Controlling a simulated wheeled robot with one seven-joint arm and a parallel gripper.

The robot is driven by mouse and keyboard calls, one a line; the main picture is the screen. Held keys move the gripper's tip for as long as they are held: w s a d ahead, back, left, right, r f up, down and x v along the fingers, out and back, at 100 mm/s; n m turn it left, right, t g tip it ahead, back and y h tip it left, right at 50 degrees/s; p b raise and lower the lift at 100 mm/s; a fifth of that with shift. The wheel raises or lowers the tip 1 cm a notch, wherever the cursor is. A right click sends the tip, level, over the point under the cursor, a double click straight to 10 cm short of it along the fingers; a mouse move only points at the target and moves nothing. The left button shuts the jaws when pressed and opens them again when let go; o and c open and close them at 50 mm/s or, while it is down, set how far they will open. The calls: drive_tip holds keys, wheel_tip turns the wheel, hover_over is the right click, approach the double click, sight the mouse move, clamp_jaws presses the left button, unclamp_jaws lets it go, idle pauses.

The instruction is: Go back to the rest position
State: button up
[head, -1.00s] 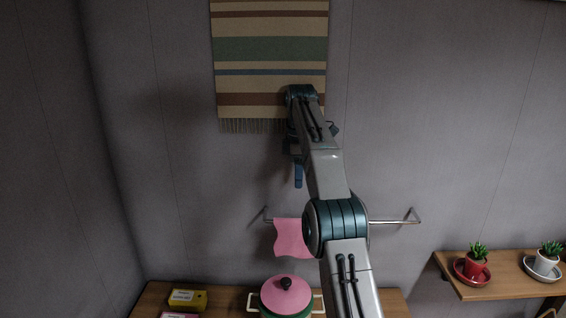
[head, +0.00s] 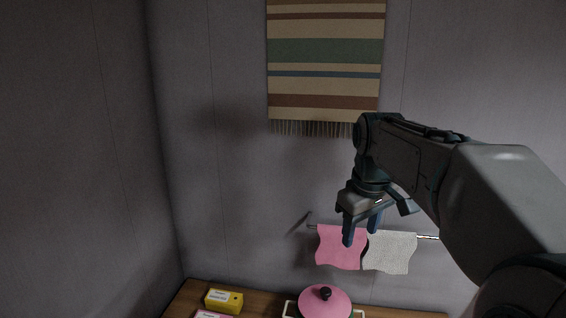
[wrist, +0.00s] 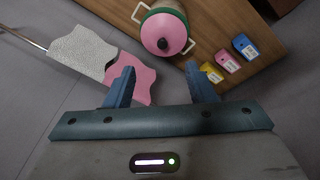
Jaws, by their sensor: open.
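My gripper (head: 361,232) is open and empty. In the head view it points down in front of the wall, overlapping the pink cloth in the picture. In the wrist view its two blue fingers (wrist: 162,86) stand apart with nothing between them. A pink cloth (head: 338,250) and a whitish cloth (head: 391,253) hang side by side on a metal rail (head: 428,237). Both cloths also show in the wrist view, the whitish one (wrist: 82,52) left of the pink one (wrist: 130,76). My arm hides part of the rail's right end.
A wooden counter (head: 178,303) below holds a pot with a pink lid (head: 325,298), a yellow box (head: 224,300) and a pink box (head: 212,315). The wrist view also shows a blue box (wrist: 245,46). A striped hanging (head: 325,60) is on the wall above.

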drive_tip(key=s+f+m+t+b, duration=0.1)
drive_tip(key=s+f+m, duration=0.5)
drive_tip(key=s+f, duration=0.9)
drive_tip(key=s+b, duration=0.1)
drive_tip(key=s, duration=0.2)
drive_tip(key=shift+s+a, duration=0.15)
drive_tip(key=shift+s, duration=0.25)
drive_tip(key=shift+f, duration=0.1)
